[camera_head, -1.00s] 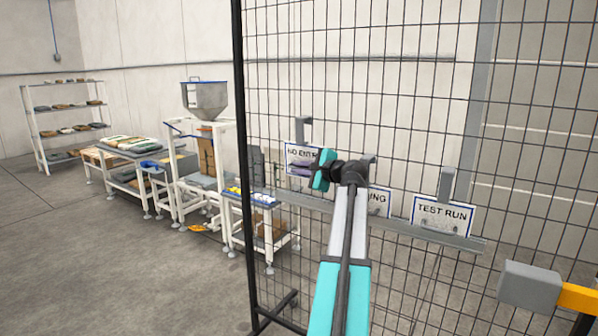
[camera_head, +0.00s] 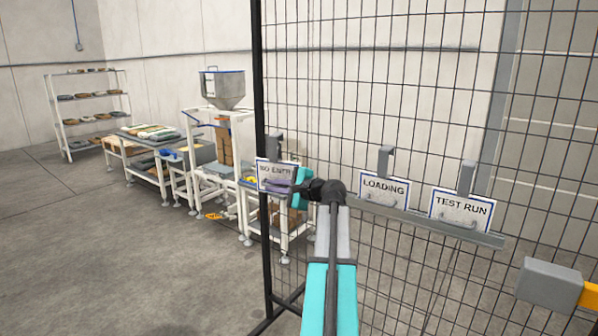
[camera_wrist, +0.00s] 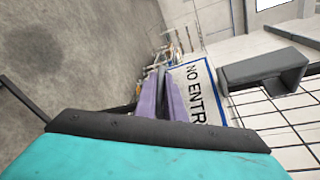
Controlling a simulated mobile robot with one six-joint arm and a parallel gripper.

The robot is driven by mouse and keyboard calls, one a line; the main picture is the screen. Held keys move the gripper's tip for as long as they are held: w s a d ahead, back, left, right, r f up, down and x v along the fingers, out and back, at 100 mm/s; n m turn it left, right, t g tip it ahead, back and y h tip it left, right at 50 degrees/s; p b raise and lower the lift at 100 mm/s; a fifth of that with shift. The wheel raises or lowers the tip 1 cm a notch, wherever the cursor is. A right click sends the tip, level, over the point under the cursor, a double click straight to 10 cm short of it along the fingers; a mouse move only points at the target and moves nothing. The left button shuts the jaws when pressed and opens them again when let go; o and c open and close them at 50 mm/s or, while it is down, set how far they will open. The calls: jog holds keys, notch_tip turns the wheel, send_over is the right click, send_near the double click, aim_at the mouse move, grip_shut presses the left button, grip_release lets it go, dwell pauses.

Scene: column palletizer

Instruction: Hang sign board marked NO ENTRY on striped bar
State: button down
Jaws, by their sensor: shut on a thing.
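The NO ENTRY sign (camera_head: 264,184) is a white board with a blue border and a grey hook (camera_head: 274,147) on top. My gripper (camera_head: 279,186) has its purple fingers shut on the board's front, and the sign hangs at the left of the fence. In the wrist view the fingers (camera_wrist: 163,100) meet the NO ENTRY board (camera_wrist: 207,100), whose grey hook (camera_wrist: 265,68) reaches right. An orange bar (camera_head: 591,295) with a grey end block shows at the lower right edge; its stripes are not visible here.
LOADING (camera_head: 384,200) and TEST RUN (camera_head: 461,222) signs hang on a grey rail (camera_head: 420,222) at the wire fence (camera_head: 430,110). A black fence post (camera_head: 258,90) stands near the held sign. A hopper (camera_head: 223,90), tables and a shelf are behind; floor at left is clear.

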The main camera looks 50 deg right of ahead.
jog(key=w+a+f+n+g+y, duration=0.1)
jog(key=w+a+f+n+y, duration=0.25)
jog(key=a, duration=0.65)
jog(key=w+a+f+n+y, duration=0.15)
jog(key=w+a+f, duration=0.25)
jog(key=a+f, duration=0.5)
jog(key=w+a+f+n+g+y, duration=0.1)
jog(key=w+a+f+y, duration=0.2)
jog(key=a, duration=0.9)
jog(key=s+a+f+n+g+y, duration=0.1)
jog(key=a+f+n+y, duration=0.1)
jog(key=a, duration=0.7)
jog(key=s+a+f+n+g+y, duration=0.2)
jog(key=a+f, duration=0.2)
jog(key=a, duration=0.6)
jog(key=s+a+f+n+g+y, duration=0.1)
jog(key=a+f+y, duration=0.1)
jog(key=a, duration=0.7)
jog(key=shift+s+a+f+n+g, duration=0.3)
jog(key=shift+a+f+n, duration=0.1)
jog(key=shift+f, duration=0.5)
jog(key=shift+w+a, duration=0.1)
